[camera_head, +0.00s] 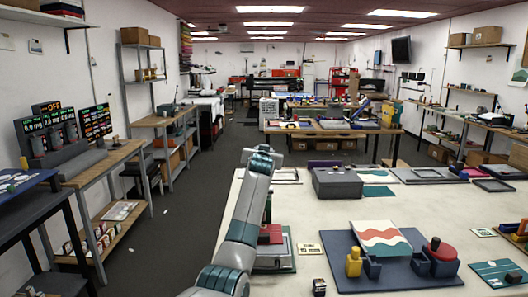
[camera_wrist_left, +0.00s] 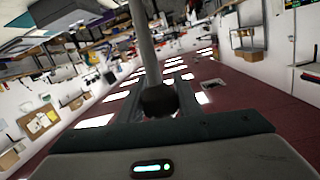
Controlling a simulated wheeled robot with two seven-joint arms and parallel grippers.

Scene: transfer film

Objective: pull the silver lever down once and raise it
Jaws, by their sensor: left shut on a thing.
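In the left wrist view a grey metal rod, the silver lever (camera_wrist_left: 143,45), runs down from the top edge to a dark end piece (camera_wrist_left: 158,100). My left gripper (camera_wrist_left: 160,108) is shut around that end. In the head view my left arm rises from the bottom centre over the near left part of the white table. Its gripper and the lever are hidden or too small to make out there. A red and grey device (camera_head: 270,236) on a dark green base shows partly behind my arm. My right gripper is in neither view.
On the white table (camera_head: 420,212), a blue board (camera_head: 394,272) carries a striped red, white and teal sheet (camera_head: 380,238), a yellow piece (camera_head: 353,262) and a red round piece (camera_head: 440,249). A grey box (camera_head: 337,184) stands behind. A shelf bench (camera_head: 105,165) stands left across the aisle.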

